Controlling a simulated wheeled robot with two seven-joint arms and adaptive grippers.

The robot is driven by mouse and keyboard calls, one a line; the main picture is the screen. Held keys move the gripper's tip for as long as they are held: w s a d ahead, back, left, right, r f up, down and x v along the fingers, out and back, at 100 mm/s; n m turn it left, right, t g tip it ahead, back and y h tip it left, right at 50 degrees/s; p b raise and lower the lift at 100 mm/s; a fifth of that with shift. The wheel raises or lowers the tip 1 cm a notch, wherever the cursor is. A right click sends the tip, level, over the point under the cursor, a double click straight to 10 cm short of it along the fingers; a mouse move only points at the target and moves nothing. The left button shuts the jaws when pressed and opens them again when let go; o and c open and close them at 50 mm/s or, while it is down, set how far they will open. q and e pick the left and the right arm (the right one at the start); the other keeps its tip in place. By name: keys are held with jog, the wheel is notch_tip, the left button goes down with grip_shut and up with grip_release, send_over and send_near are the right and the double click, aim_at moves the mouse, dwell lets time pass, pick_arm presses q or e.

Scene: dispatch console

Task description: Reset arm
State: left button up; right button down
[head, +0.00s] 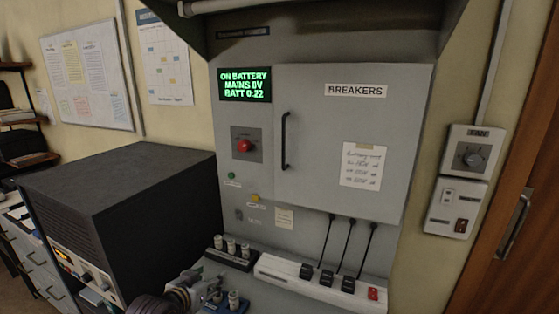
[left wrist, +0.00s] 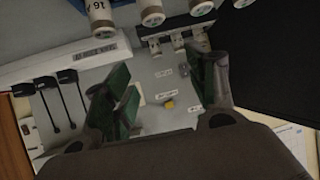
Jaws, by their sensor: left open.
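My left gripper (head: 203,292) is low in the head view, in front of the grey cabinet (head: 255,190), beside a blue holder (head: 222,306) with white cylinders. In the left wrist view the left gripper (left wrist: 165,88) has its two green-padded fingers spread apart, with nothing seen held between them. My right gripper is in neither view.
A dark block (head: 231,262) with several white cylinders stands on the cabinet ledge. A white power strip (head: 290,268) with black plugs lies to its right. A large black box (head: 125,180) stands at left. The BREAKERS door (head: 310,110) is shut.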

pick_arm(q)
jog(key=s+a+f+g+y, duration=0.1)
jog(key=s+f+g, duration=0.2)
jog(key=s+f, duration=0.35)
jog(key=s+f+g+y, duration=0.1)
jog(key=s+f+g, duration=0.15)
jog(key=s, duration=0.65)
jog(key=s+a+f+g, duration=0.1)
jog(key=s+f+g, duration=0.2)
jog(key=s+f, duration=0.6)
jog(key=f, duration=1.4)
jog(key=s+f, duration=0.2)
jog(key=f, duration=1.3)
jog(key=s+a+f+g, duration=0.1)
jog(key=s+a+f, duration=0.1)
jog(key=s+f, duration=0.8)
jog(key=s+a+f+g, duration=0.1)
jog(key=s+a+f, duration=0.1)
jog(key=s+f, duration=0.8)
jog(key=shift+s+a+f+y, duration=0.15)
jog(key=shift+s+f+y, duration=0.15)
jog(key=shift+s, duration=0.8)
jog(key=shift+f+b, duration=0.4)
jog(key=shift+f, duration=0.1)
